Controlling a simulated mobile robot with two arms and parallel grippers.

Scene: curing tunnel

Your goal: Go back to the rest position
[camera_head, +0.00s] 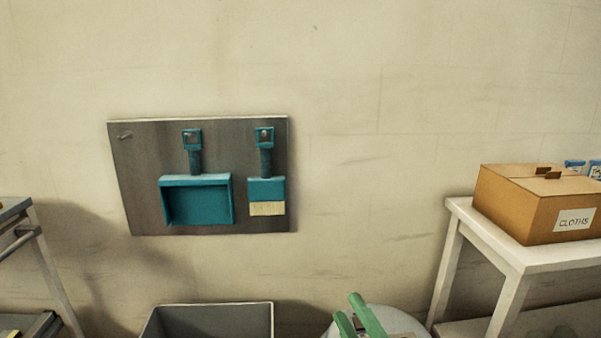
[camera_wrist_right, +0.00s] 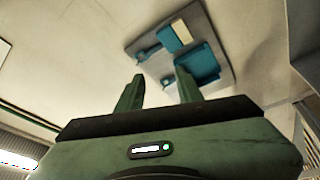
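My right gripper (camera_head: 357,316) shows at the bottom edge of the head view, with its two green fingers apart. In the right wrist view the gripper (camera_wrist_right: 159,74) is open, and nothing is between its fingers. Beyond its fingertips is the grey wall board (camera_wrist_right: 219,38), which hangs on the wall (camera_head: 400,80) in the head view. My left gripper is not in view.
A teal dustpan (camera_head: 205,203) and a teal brush (camera_head: 266,189) hang on the board. Below is a grey open bin (camera_head: 210,320). A white table (camera_head: 515,256) at right holds a cardboard box (camera_head: 530,210) labelled CLOTHS. A metal rack (camera_head: 45,265) stands at left.

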